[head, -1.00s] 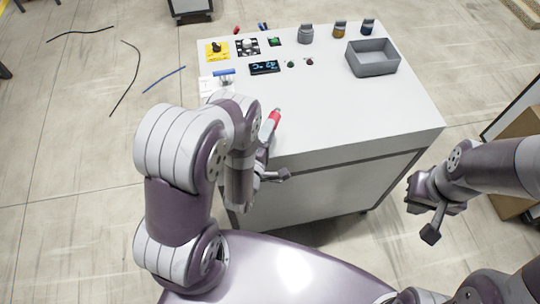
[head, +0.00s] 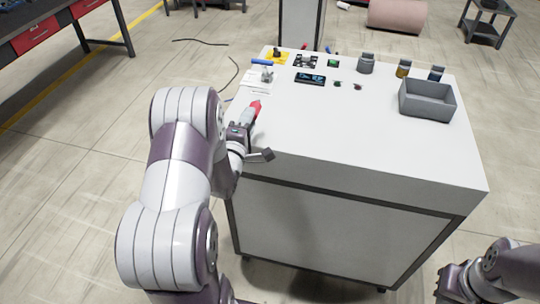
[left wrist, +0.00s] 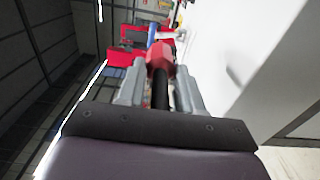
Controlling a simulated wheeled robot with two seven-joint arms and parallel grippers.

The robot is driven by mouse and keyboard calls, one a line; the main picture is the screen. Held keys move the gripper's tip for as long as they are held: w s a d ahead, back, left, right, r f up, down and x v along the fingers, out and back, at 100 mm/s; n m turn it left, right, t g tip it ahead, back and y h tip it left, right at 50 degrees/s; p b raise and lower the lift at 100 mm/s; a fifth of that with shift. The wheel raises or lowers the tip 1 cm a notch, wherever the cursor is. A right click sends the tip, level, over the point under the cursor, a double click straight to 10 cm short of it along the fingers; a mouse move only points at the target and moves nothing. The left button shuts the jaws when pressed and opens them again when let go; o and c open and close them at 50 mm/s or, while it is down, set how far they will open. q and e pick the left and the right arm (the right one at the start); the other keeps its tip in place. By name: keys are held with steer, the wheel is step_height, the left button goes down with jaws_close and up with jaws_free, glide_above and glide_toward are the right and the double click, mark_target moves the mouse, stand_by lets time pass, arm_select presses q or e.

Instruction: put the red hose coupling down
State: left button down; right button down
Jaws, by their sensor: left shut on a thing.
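The red hose coupling (head: 255,107) is at the left edge of the white cabinet top (head: 350,135). I cannot tell whether it touches the surface. My left gripper (head: 247,119) is shut on it, and the coupling points away from me. In the left wrist view, the coupling (left wrist: 160,58) shows red at its far end with a black part between the grey fingers. My right gripper (head: 452,285) is at the bottom right, off the cabinet and partly cut off; its jaws are not clear.
A grey open bin (head: 427,101) stands at the right of the top. Several small jars line the back, with a dark display (head: 310,78) and small parts at the back left. The front and middle of the top are clear. Black cables lie on the floor at left.

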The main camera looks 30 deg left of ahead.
arm_select(q)
steer(key=d+f, duration=0.6)
steer(key=f, duration=0.1)
steer(key=shift+s+d+f, duration=0.3)
steer(key=shift+s+f, duration=0.1)
steer(key=shift+s, duration=0.05)
